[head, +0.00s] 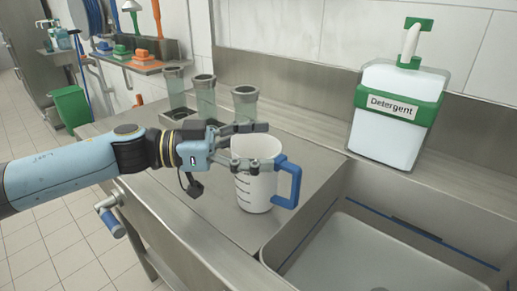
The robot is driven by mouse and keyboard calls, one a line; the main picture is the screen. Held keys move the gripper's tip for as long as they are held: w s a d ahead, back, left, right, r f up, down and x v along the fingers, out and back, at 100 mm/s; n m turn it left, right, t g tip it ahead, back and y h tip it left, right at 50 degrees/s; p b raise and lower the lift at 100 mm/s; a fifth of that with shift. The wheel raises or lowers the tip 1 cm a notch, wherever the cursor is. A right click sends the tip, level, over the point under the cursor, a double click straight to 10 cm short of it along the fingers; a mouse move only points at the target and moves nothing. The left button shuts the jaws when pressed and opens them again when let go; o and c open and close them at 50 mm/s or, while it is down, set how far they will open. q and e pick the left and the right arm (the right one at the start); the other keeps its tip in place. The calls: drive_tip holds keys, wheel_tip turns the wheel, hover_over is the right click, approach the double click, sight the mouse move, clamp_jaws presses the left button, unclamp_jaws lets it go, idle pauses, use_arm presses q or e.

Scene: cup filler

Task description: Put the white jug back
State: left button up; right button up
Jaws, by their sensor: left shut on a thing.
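The white jug (257,190) has a blue handle (289,183) on its right side and dark measuring marks on its front. It stands upright on, or just above, the steel counter (215,214), to the left of the sink; I cannot tell if its base touches. My left gripper (262,146) reaches in from the left and is shut on the jug near its rim, one finger in front and one behind. The fingers hide part of the rim. My right gripper is not in view.
Several clear cups (204,95) stand in a dark holder behind the gripper. A detergent dispenser (393,112) with a green band stands at the back right. The sink basin (370,262) opens at the lower right. A green bin (72,107) stands on the floor at left.

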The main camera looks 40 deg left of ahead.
use_arm(q)
drive_tip(key=o, duration=1.6)
drive_tip(key=shift+f, duration=0.1)
drive_tip(key=shift+o, duration=0.2)
drive_tip(key=shift+s+a, duration=0.3)
drive_tip(key=p+v, duration=0.3)
drive_tip(key=v, duration=0.8)
